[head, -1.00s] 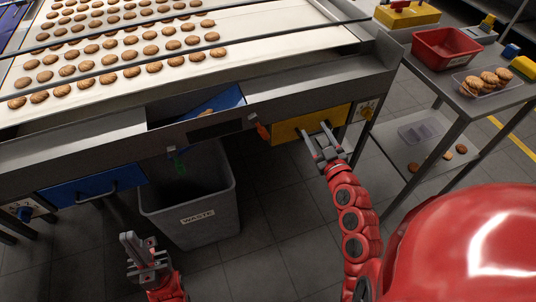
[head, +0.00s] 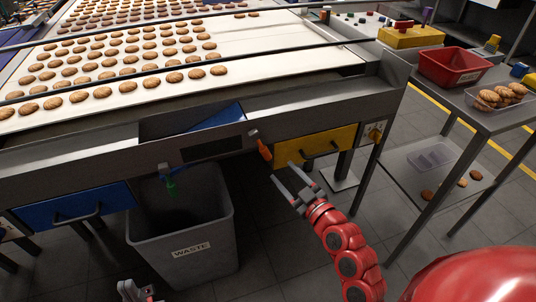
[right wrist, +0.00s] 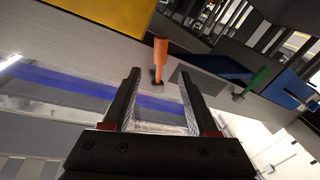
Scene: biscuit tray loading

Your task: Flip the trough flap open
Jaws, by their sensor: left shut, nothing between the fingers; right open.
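The trough (head: 150,128) is a recess in the conveyor's front edge, with a sloped blue flap (head: 215,116) in it. An orange lever (head: 264,149) sticks out of the front panel right of the trough, and a green lever (head: 171,186) hangs at its left. My right gripper (head: 284,171) is open and empty, just below and right of the orange lever. In the right wrist view the orange lever (right wrist: 160,58) stands ahead between the fingertips (right wrist: 160,75), apart from them. My left gripper (head: 135,289) is shut and empty at the bottom edge, partly cut off.
A grey waste bin (head: 226,240) stands below the trough. A yellow drawer (head: 325,145) and a blue drawer (head: 60,211) flank it on the machine front. Rows of biscuits lie on the conveyor (head: 290,55). A side table (head: 500,118) at right holds a red bin (head: 455,68).

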